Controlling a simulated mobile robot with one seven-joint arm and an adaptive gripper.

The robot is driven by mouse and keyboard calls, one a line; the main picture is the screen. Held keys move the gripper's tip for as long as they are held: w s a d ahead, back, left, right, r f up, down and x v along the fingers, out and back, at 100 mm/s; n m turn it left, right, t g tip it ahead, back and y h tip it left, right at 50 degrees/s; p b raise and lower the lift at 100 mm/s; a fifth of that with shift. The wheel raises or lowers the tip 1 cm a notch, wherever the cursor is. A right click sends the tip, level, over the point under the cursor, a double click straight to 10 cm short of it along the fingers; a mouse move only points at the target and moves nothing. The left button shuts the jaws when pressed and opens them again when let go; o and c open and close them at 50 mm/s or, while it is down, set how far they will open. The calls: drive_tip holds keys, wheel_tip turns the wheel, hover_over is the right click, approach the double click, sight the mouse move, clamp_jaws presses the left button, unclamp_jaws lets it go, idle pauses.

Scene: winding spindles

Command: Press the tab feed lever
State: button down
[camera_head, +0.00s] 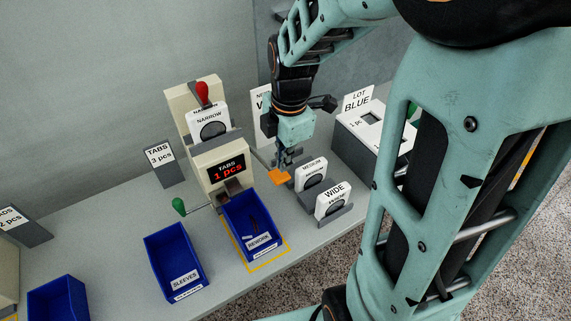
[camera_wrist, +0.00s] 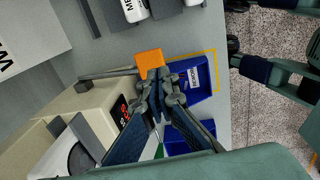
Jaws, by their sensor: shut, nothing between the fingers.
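A cream feeder (camera_head: 219,165) has a display (camera_head: 227,170) reading "TABS 1 pcs". A lever with an orange paddle (camera_head: 279,177) sticks out from its right side on a grey rod. The paddle also shows in the wrist view (camera_wrist: 149,60), just beyond my fingertips. My gripper (camera_head: 285,164) is shut and empty, pointing down close to the paddle; I cannot tell whether it touches. The feeder also has a red knob (camera_head: 202,91) at the top and a green handle (camera_head: 179,205) at lower left. A blue REWORK bin (camera_head: 231,235) stands in front of the feeder.
A blue SLEEVES bin (camera_head: 160,258) stands to the left. White MEDIUM (camera_head: 312,172) and WIDE (camera_head: 334,199) blocks sit in holders right of the paddle. A LOT BLUE box (camera_head: 350,145) stands behind them. A TABS sign (camera_head: 160,163) stands left of the feeder.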

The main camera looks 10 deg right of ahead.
wheel_tip(320, 180, up, 7)
drive_tip(key=shift+s, duration=0.4)
drive_tip(key=shift+f, duration=0.1)
